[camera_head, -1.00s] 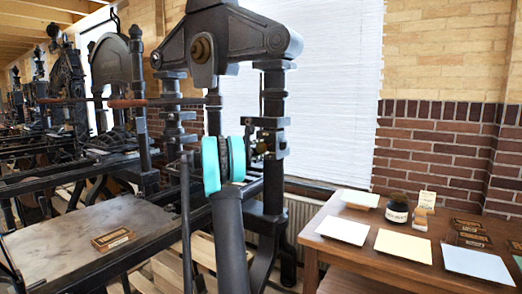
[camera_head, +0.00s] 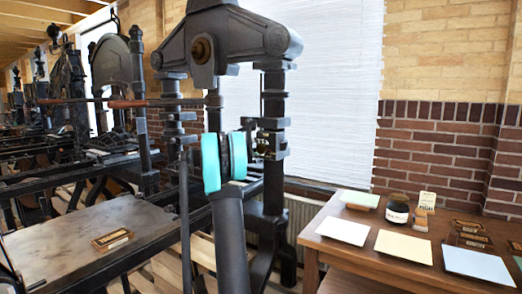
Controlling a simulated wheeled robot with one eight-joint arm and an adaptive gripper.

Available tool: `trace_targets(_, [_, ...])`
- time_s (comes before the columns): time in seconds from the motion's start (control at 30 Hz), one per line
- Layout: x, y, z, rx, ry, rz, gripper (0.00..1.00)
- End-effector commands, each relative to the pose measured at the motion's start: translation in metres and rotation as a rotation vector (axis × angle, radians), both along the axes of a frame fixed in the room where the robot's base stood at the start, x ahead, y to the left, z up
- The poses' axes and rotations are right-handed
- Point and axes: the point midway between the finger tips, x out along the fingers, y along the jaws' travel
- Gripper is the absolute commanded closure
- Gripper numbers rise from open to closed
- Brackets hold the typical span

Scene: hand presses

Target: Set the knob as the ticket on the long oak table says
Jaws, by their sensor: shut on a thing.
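My arm, with teal bands at its wrist, rises in the middle of the view against the near iron hand press (camera_head: 278,100). My gripper (camera_head: 250,140) is just right of the bands, small, dark and partly hidden by the wrist. It is shut at the knob (camera_head: 264,146) on the press's right upright; jaws and knob are hard to tell apart. The knob's setting cannot be read. A small cream ticket (camera_head: 427,199) stands upright at the back of the long oak table (camera_head: 330,245). It bears dark print too small to read surely.
The table also holds an ink jar (camera_head: 397,211), a small wooden-looking item (camera_head: 420,219), several paper sheets and dark label blocks (camera_head: 470,240). Left of my arm is the press bed (camera_head: 75,240) with a small framed block (camera_head: 112,240). More presses stand behind.

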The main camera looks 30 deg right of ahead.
Motion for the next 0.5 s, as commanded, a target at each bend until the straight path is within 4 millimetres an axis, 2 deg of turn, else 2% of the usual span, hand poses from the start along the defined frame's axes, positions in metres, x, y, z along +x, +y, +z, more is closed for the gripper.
trace_targets(0.5, [-0.0011,-0.0004,-0.0010,0.050,-0.117,-0.003,0.82])
